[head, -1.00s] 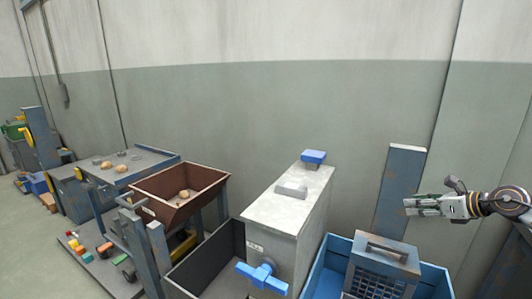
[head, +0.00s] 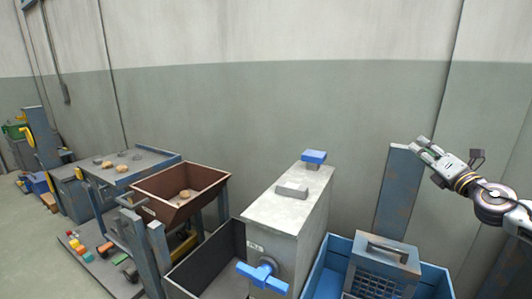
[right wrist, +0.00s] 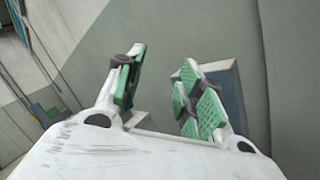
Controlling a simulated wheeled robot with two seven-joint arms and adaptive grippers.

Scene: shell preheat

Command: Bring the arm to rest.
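My right gripper (head: 424,149) is raised at the right of the head view, in front of the wall and beside the top of a blue-grey post (head: 400,185). Its fingers point up and to the left. In the right wrist view the two green-padded fingers of the right gripper (right wrist: 160,88) stand apart with nothing between them. My left gripper is not in the head view.
Below the right arm stands a blue bin (head: 432,283) with a grey grated box (head: 384,262). A grey cabinet (head: 297,207) with blue handles stands at centre. A brown hopper (head: 160,196) and a blue-grey table (head: 150,157) are at left.

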